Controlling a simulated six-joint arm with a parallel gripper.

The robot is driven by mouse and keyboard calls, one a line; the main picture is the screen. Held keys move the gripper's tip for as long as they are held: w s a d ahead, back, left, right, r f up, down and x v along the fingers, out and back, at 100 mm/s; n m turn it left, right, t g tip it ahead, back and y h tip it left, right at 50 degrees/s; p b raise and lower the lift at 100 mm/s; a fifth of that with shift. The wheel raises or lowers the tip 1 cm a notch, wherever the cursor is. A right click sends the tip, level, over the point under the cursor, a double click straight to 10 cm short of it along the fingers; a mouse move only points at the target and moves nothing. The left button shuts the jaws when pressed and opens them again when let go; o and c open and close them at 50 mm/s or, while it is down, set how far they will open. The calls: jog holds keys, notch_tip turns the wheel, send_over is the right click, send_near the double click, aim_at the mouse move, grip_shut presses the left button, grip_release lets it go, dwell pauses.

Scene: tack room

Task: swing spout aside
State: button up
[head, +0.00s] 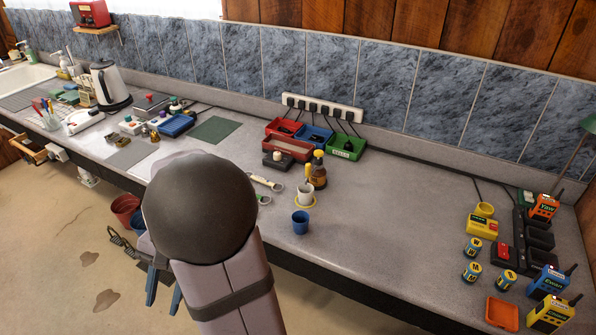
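The white sink (27,77) is at the far left end of the counter. A thin upright metal shape (70,57) at its right back corner looks like the tap with its spout. It is small, and I cannot tell exactly which way the spout points. My gripper (163,300) hangs low beside my arm, over the floor in front of the counter. Its two blue fingers are apart, with nothing visible between them. It is well away from the sink. My arm hides part of the counter's front edge.
A kettle (109,86), a cup of pens (50,121) and small tools crowd the counter right of the sink. An open drawer (27,149) juts out below. A red bucket (127,210) stands on the floor. Trays (346,148) and radios (549,281) are farther right.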

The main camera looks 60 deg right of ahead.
jog(key=w+d+r+m+t+b, duration=0.1)
jog(key=w+d+m+t+b, duration=0.15)
jog(key=d+m+t, duration=0.7)
jog(key=w+d+r+m+b, duration=0.1)
jog(key=w+d+m+b, duration=0.3)
jog(key=d, duration=1.2)
jog(key=s+d+r+m+t+h+b, duration=0.1)
jog(key=s+d+r+m+t+h, duration=0.2)
jog(key=s+d, duration=0.45)
jog(key=s+d+m+t+h+b, duration=0.1)
jog(key=s+d+m+h, duration=0.25)
jog(key=s+d, duration=0.35)
jog(key=s+d+r+m+t+h+b, duration=0.1)
jog(key=s+d+r+m+t+h, duration=0.2)
jog(key=s+d, duration=0.4)
jog(key=w+d+f+m+p, duration=0.1)
jog(key=w+d+f+p, duration=0.1)
jog(key=w, duration=0.7)
jog(key=shift+w+d+f+g+y+p, duration=0.35)
jog(key=shift+d+f, duration=0.4)
jog(key=shift+f, duration=0.5)
grip_shut()
